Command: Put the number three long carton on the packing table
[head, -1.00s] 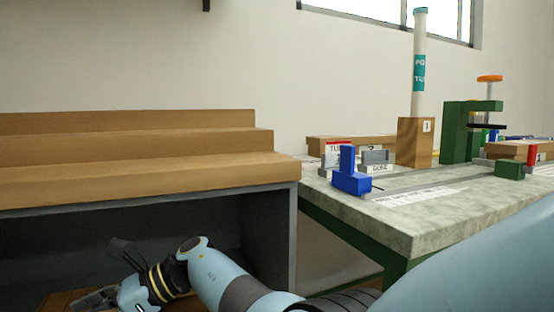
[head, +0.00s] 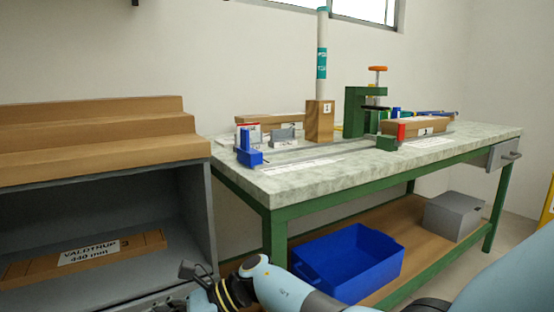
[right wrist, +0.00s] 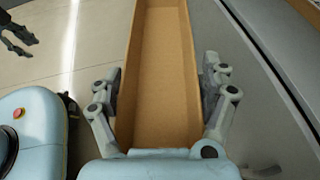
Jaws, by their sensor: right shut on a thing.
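My right gripper (right wrist: 160,105) is shut on a long, narrow, open-topped brown carton (right wrist: 155,60), with one finger along each side wall. No number shows on this carton in the right wrist view. In the head view my right gripper (head: 180,286) is at the lower edge, in front of the grey cabinet, and its grip is not clear there. A flat brown piece (head: 140,243) labelled VALDTRUP, 3 and 440 mm shows against the cabinet's lower opening. My left gripper (right wrist: 18,36) looks open and empty over the floor. The packing table (head: 440,142) has a pale stone-like top and green legs.
The table holds an upright carton (head: 320,124) marked 1 with a tall tube, a green clamp (head: 356,112), a blue block (head: 248,156) and another carton (head: 390,126). Below are a blue bin (head: 350,265) and a grey box (head: 453,216). The grey cabinet (head: 197,205) has a stepped wooden top.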

